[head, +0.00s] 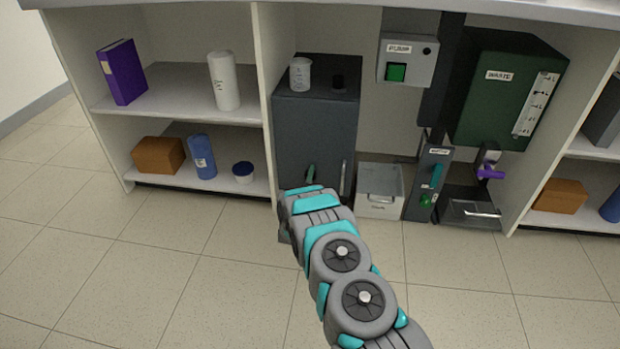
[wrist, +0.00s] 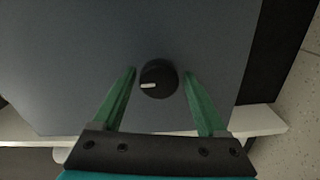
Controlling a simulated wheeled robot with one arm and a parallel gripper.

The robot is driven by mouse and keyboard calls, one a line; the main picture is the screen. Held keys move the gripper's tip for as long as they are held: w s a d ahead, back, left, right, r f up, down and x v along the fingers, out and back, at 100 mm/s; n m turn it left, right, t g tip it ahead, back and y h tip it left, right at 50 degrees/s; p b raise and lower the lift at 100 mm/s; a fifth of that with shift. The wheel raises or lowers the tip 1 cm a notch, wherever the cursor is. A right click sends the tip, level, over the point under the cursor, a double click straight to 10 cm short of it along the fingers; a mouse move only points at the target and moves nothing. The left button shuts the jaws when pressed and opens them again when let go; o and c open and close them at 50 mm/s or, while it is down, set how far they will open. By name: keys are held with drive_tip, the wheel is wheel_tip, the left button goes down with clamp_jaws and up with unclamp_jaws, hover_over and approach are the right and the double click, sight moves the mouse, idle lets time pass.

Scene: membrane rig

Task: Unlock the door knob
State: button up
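The door knob (wrist: 158,78) is a round black knob with a white pointer mark, on the face of a dark grey cabinet. In the wrist view the mark points to the left. My gripper (wrist: 159,75) is open, with one green finger on each side of the knob. A gap shows between the knob and each finger. In the head view the dark grey cabinet (head: 318,130) stands under the counter, and my arm hides its lower part and the knob. One green fingertip shows in front of the cabinet's lower front, near a pale vertical handle (head: 344,178).
A beaker (head: 300,74) stands on the cabinet. To its right are a white bin (head: 379,190), a grey panel with a teal lever (head: 429,180) and a green waste tank (head: 505,90). Shelves with bottles and boxes stand left. The tiled floor (head: 130,260) in front is clear.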

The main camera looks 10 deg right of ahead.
drive_tip(key=shift+o, duration=0.7)
drive_tip(key=shift+s, duration=0.1)
drive_tip(key=v, duration=0.7)
drive_tip(key=shift+s, duration=0.3)
drive_tip(key=shift+a+r, duration=0.1)
drive_tip(key=shift+r, duration=0.05)
